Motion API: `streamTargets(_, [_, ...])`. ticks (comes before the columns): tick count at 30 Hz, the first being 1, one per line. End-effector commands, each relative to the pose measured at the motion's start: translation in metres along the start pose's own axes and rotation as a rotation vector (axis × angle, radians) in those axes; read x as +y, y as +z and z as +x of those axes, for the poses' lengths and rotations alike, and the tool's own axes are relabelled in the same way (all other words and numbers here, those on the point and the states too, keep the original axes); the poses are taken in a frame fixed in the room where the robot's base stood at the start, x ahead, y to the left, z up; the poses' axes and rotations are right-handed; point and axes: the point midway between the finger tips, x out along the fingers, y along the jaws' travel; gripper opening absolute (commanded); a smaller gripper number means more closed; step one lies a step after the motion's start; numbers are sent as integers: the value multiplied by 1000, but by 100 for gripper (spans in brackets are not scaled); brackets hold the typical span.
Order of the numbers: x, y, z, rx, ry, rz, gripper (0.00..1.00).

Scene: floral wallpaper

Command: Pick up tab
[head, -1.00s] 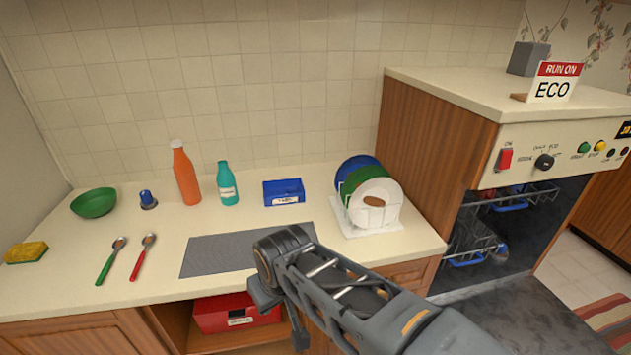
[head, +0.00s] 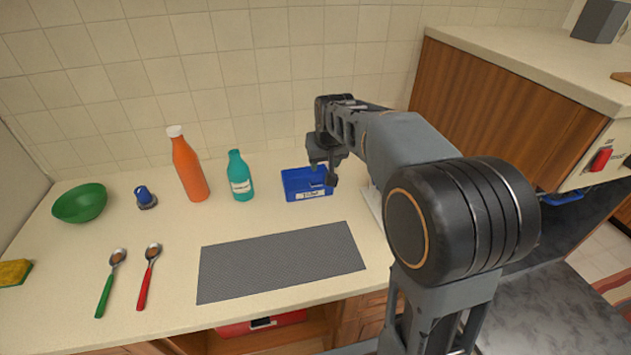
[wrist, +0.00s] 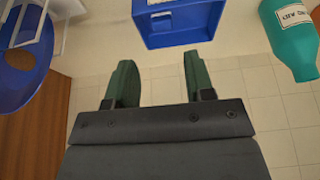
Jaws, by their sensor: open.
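I cannot make out a tab clearly in either view. A small blue open box (head: 292,187) with a white label stands on the counter behind the grey mat. My gripper (head: 322,180) is over the box's right side in the head view. In the wrist view, my gripper (wrist: 157,63) has two green fingers spread apart with nothing between them. The blue box (wrist: 190,28) lies just beyond the fingertips there.
A teal bottle (head: 240,178) and an orange bottle (head: 188,168) stand left of the box. A plate rack (head: 374,205) is close on the right, mostly behind my arm. The grey mat (head: 280,262) is bare. Spoons, a green bowl (head: 80,203) and a sponge are further left.

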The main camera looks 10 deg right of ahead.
Motion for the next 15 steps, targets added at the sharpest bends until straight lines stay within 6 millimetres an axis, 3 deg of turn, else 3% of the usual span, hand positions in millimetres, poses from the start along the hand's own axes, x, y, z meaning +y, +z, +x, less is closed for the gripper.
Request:
streamTargets(3, [1,-27,16,6,1,2,49])
streamTargets(6, [0,-40,26,11,1,1,49])
streamTargets(15, [-1,-49,75,12,0,-1,49])
